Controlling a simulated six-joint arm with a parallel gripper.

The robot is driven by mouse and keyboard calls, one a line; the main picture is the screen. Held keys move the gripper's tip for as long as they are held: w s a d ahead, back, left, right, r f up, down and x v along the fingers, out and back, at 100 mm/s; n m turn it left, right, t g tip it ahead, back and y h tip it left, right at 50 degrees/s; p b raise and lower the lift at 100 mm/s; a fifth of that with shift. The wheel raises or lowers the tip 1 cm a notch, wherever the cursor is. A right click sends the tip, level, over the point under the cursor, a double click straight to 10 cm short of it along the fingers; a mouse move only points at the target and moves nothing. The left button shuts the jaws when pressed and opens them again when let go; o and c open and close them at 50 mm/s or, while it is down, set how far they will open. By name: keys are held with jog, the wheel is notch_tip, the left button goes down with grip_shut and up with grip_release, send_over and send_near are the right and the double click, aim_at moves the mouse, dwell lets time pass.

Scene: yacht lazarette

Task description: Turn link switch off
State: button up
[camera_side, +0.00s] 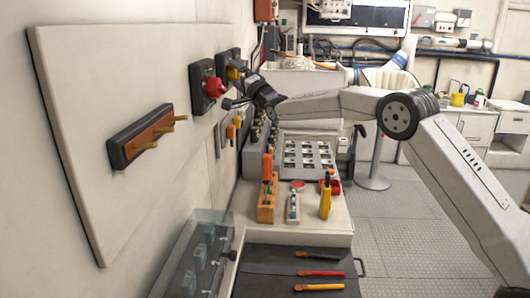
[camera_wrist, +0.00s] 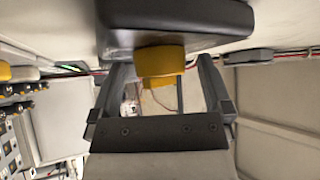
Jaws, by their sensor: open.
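Two rotary switches on black plates are on the wall panel: a red knob (camera_side: 214,87) and, behind it, a yellow knob (camera_side: 236,73). No label is readable, so I cannot tell which is the link switch. My gripper (camera_side: 238,90) is beside the yellow knob, with its fingers pointing at the wall. In the wrist view the yellow knob (camera_wrist: 160,62) stands out from its black plate (camera_wrist: 180,24), between the two open fingers of my gripper (camera_wrist: 163,68). The fingers look apart from the knob on both sides.
A peg rack (camera_side: 140,138) sticks out of the panel (camera_side: 80,110) at left. Below are a bench (camera_side: 310,220) with an orange tool holder (camera_side: 267,205), a yellow-handled tool (camera_side: 325,198) and a grey switch board (camera_side: 308,155). The floor at right is clear.

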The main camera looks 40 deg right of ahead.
jog(key=shift+c, duration=0.2)
jog(key=c, duration=1.2)
jog(key=shift+n+y, duration=0.4)
jog(key=shift+n, duration=0.2)
jog(key=n+t+y, duration=0.1)
jog(key=n+y, duration=0.1)
jog(key=n, duration=0.1)
jog(key=n+t+y, duration=0.1)
jog(key=n+y, duration=0.1)
jog(key=shift+w+d+f+n, duration=0.15)
jog(key=shift+d+f+n, duration=0.05)
jog(key=shift+n, duration=0.2)
jog(key=shift+d+n+y, duration=0.1)
jog(key=shift+n+y, duration=1.8)
jog(key=shift+n, duration=0.1)
jog(key=shift+w+n+g+y, duration=0.1)
jog(key=shift+n+g+y, duration=0.6)
jog(key=shift+n+y, duration=1.2)
jog(key=o, duration=1.2)
jog(key=shift+o, duration=0.2)
